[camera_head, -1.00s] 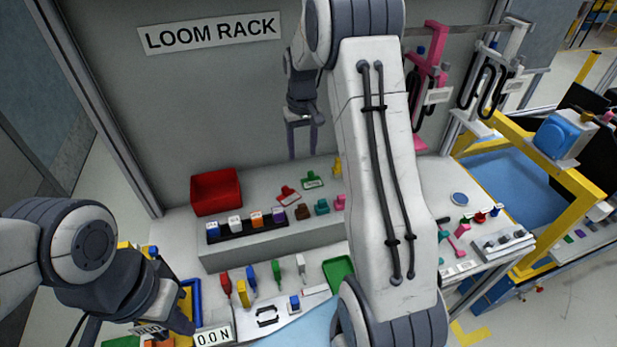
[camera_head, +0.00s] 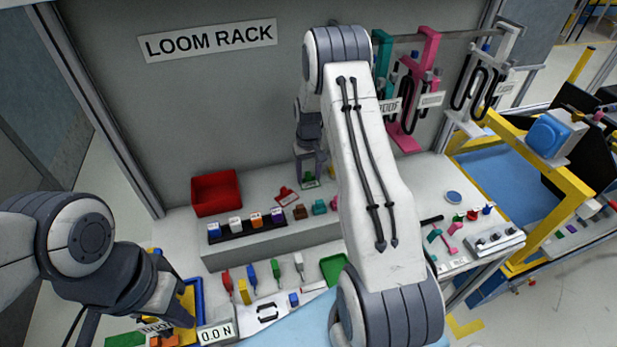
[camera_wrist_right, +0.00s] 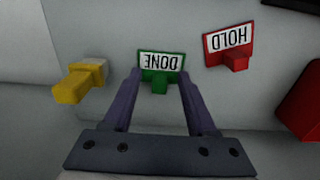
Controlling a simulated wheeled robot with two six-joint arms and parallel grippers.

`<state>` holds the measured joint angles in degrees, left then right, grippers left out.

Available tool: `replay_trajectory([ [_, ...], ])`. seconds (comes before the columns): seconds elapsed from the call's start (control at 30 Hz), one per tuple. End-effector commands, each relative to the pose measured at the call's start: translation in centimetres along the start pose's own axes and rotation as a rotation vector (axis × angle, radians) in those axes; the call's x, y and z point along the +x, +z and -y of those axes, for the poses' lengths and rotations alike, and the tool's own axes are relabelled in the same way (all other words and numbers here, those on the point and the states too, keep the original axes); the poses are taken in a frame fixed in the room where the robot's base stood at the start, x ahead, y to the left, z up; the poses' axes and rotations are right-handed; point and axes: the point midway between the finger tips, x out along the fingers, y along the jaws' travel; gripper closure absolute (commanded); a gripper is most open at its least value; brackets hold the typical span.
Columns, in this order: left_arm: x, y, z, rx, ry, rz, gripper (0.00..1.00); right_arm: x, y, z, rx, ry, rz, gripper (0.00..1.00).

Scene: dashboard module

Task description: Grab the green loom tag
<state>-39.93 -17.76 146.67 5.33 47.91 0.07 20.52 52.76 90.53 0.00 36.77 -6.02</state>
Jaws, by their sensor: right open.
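The green loom tag (camera_wrist_right: 160,72) carries a white label reading DONE and lies on the raised shelf. In the right wrist view it sits between the tips of my right gripper (camera_wrist_right: 160,90), whose two fingers are apart on either side of it. I cannot tell whether the fingers touch it. In the head view the tag (camera_head: 309,183) shows partly between the fingers of my right gripper (camera_head: 310,180). My left gripper (camera_head: 135,330) is at the lower left, over the front of the bench, and its fingertips are not clear.
A red HOLD tag (camera_wrist_right: 229,46) lies beside the green tag, and a yellow part (camera_wrist_right: 80,82) is on its other side. A red bin (camera_head: 216,193) stands at the shelf's left. A black strip with several connectors (camera_head: 246,230) lies in front.

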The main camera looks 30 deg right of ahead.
Motion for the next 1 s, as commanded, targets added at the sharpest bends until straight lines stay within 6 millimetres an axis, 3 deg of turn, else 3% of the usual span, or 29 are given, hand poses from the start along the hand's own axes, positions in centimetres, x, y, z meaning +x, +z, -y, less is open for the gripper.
replay_trajectory([
  [0.2,0.0,0.0,0.0,0.000,0.000,0.000,1.00,0.1,0.0,0.0,0.000,0.000,-0.002,0.43],
  [0.23,0.0,0.0,0.0,0.000,0.000,0.000,1.00,0.1,0.0,0.0,0.000,0.000,-0.001,0.46],
  [0.37,0.0,0.0,0.0,0.000,0.000,0.000,1.00,0.1,0.0,0.0,0.000,0.000,-0.001,0.96],
  [0.4,0.0,0.0,0.0,0.000,0.000,0.000,1.00,0.1,0.0,0.0,0.000,0.000,-0.001,1.00],
  [0.77,0.2,0.0,0.0,0.000,0.000,0.000,1.00,-0.3,-0.1,0.0,0.001,0.000,-0.003,1.00],
  [1.0,1.6,0.1,0.1,0.001,0.000,0.000,1.00,-4.5,-0.2,-0.1,0.001,0.001,-0.008,1.00],
])
